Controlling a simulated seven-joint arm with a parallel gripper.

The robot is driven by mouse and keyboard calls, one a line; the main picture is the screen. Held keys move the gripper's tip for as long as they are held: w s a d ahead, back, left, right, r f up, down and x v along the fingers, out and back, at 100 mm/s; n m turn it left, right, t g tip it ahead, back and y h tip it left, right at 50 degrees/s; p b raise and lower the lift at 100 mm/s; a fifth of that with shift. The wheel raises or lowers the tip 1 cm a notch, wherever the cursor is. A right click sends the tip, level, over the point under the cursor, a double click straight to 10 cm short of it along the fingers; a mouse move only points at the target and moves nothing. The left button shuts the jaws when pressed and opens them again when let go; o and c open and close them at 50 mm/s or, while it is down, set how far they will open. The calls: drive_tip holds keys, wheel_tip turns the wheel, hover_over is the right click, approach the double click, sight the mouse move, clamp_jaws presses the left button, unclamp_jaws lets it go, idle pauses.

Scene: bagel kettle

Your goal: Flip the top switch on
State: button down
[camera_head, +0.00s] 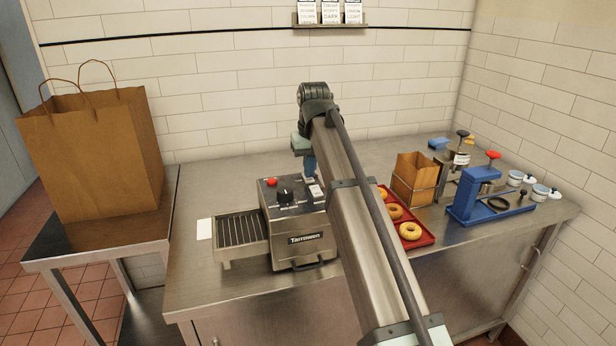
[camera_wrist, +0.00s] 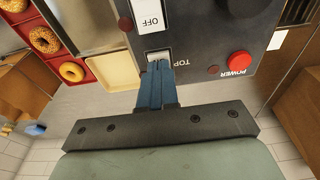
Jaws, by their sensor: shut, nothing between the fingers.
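The grey toaster machine (camera_head: 298,222), marked "Tarrowen", stands on the steel counter with a control panel on top. My gripper (camera_head: 311,177) is over the right part of this panel. In the wrist view my blue fingers (camera_wrist: 158,66) are shut together with nothing between them. Their tips are at the pale top switch (camera_wrist: 158,55), beside the word "TOP", and partly cover it. I cannot tell whether they touch it or which way it is set. Another white switch (camera_wrist: 149,14) beside it reads "OFF". The red power button (camera_wrist: 239,63) and a black knob (camera_head: 285,195) are nearby.
A slatted rack (camera_head: 240,232) joins the machine's left side. A red tray (camera_head: 424,240) with bagels (camera_head: 410,231) lies to the right, partly behind my arm. Beyond are a small paper bag (camera_head: 414,178) and a blue device (camera_head: 478,200). A large paper bag (camera_head: 92,155) stands left.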

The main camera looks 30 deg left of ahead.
wheel_tip(320, 180, up, 6)
drive_tip(key=shift+r, duration=0.2)
idle(0.7)
idle(0.3)
